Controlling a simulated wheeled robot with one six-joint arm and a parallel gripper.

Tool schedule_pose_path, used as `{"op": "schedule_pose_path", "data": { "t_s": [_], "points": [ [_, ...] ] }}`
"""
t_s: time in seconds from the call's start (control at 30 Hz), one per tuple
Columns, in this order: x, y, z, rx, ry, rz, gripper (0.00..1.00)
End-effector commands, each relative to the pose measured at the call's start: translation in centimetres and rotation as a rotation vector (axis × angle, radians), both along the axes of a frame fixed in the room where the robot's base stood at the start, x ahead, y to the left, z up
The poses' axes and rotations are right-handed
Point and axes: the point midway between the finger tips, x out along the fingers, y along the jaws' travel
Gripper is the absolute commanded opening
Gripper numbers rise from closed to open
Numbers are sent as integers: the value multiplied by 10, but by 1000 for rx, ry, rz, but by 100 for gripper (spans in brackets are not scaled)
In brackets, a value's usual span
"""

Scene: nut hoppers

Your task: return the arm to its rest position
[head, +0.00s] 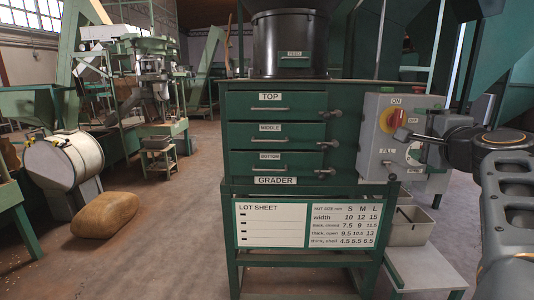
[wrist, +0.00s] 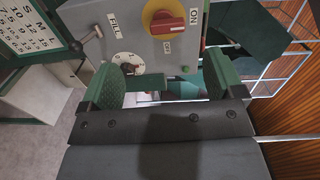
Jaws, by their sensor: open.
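My gripper (wrist: 163,85) is open in the wrist view, with its two green-padded fingers spread apart. No object is held between the fingers. In the head view my arm comes in from the right edge and reaches to the right side of the grey control box (head: 399,137). The same box shows ahead of the fingers in the wrist view (wrist: 135,35), with a red switch on a yellow disc (wrist: 166,22) and a white dial (wrist: 130,64). I cannot tell whether the gripper touches the box.
The green grader cabinet (head: 273,133) with three drawers and a black feed hopper (head: 289,45) stands left of the box. A lot sheet (head: 272,225) hangs below. Grey bins and a low pale shelf (head: 425,268) stand at lower right. A brown sack (head: 102,215) lies on open floor at left.

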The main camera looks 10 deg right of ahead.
Motion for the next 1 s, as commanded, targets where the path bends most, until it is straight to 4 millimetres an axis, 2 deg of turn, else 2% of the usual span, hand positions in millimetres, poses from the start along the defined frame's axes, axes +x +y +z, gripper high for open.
{"op": "schedule_pose_path", "data": {
  "t_s": [0.03,0.1,0.17,0.3,0.47,0.6,0.8,1.0],
  "points": [
    [4,11,9,-19,34,26,87],
    [9,31,10,-64,108,74,87],
    [13,52,8,-117,188,129,87],
    [10,108,-3,-280,399,293,87],
    [-14,165,-18,-504,617,502,87],
    [-47,200,-27,-720,776,687,87],
    [-93,224,-34,-999,933,903,87],
    [-122,229,-38,-1180,1010,1028,87]
  ]
}}
